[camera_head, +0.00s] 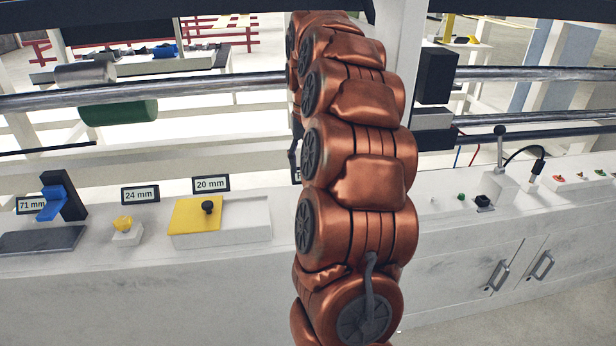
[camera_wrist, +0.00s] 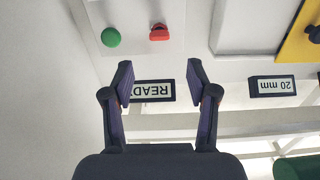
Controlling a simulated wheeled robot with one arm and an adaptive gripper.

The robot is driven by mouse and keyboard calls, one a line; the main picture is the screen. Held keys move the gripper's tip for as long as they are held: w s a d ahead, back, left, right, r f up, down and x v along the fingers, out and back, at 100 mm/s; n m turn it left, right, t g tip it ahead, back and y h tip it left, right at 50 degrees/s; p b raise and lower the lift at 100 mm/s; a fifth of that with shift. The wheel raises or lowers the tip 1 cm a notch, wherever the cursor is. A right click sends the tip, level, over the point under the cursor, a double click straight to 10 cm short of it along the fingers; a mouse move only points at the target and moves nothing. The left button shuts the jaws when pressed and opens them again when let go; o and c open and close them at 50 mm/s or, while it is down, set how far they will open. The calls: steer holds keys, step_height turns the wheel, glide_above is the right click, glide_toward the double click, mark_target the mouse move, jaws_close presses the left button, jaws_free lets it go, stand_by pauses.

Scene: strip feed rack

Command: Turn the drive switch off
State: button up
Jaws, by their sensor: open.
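My gripper (camera_wrist: 159,72) is open and empty in the wrist view, fingers apart above the white panel near the READY label (camera_wrist: 152,91). A small red switch-like part (camera_wrist: 159,33) lies beyond the fingertips, roughly in line with the gap between them. A round green button (camera_wrist: 111,37) is beside it. In the head view a green button (camera_head: 461,196) and a black switch-like part (camera_head: 483,201) show right of my arm. No label names the drive switch, so I cannot tell which part it is. My arm hides the gripper in the head view.
A yellow plate with a black knob (camera_head: 208,207) sits by the 20 mm label (camera_head: 210,184). An upright ball-topped lever (camera_head: 500,148) stands at right. Metal rollers (camera_head: 200,88) run behind the bench.

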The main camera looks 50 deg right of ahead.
steer(key=shift+r, duration=1.4)
steer(key=s+a+f+n+g, duration=0.1)
steer(key=s+a+f+n, duration=0.1)
steer(key=a, duration=0.8)
steer(key=s+a+f+n, duration=0.2)
steer(key=a, duration=0.8)
steer(key=s+a+f+n+g, duration=0.1)
steer(key=s+a+f, duration=0.25)
steer(key=s, duration=0.25)
steer(key=s+a+f+n, duration=0.1)
steer(key=s+a+f, duration=0.2)
steer(key=s+a, duration=0.3)
steer(key=s+a+f+n+g, duration=0.1)
steer(key=s+a+f+n, duration=0.15)
steer(key=s, duration=0.45)
step_height(320, 180, up, 21)
steer(key=s+a+t+p, duration=0.1)
steer(key=p, duration=1.9)
steer(key=shift+r+m, duration=0.2)
steer(key=shift+m, duration=0.25)
